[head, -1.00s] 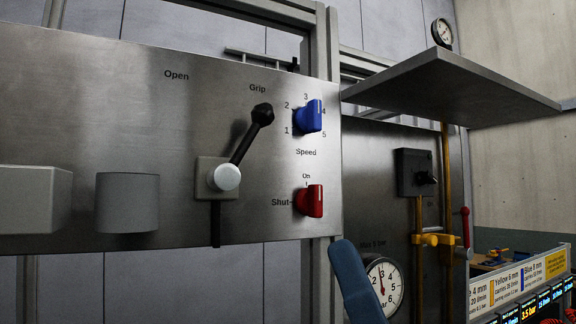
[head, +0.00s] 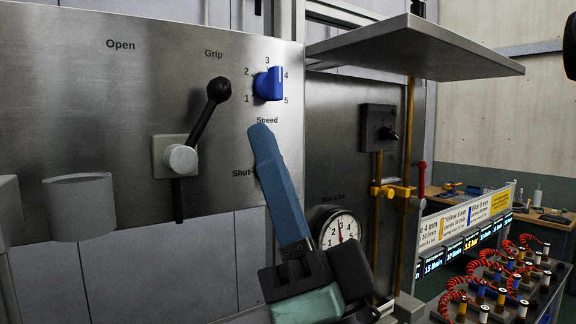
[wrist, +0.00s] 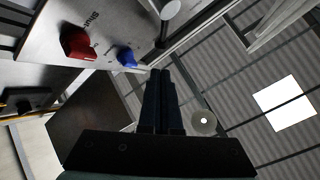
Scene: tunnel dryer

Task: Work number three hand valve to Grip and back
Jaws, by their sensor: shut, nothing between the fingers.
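The hand valve is a black lever with a dark ball knob (head: 218,89) on a pale round hub (head: 182,158), mounted on the steel panel (head: 75,120). The lever leans up and right, its knob just below the word Grip. No number three shows on it. My gripper (head: 262,132) is shut and empty, its blue fingers pointing up in front of the panel, right of the lever and apart from it in the picture. In the wrist view, my shut fingers (wrist: 160,78) point toward the valve's hub (wrist: 170,9) and its dark lever (wrist: 163,35).
A blue speed knob (head: 268,84) sits above my fingertips. A red knob (wrist: 75,42) shows in the wrist view; my fingers hide it in the head view. A grey cup-shaped cover (head: 80,207) stands left of the valve. A flat shelf (head: 415,50) juts out at right.

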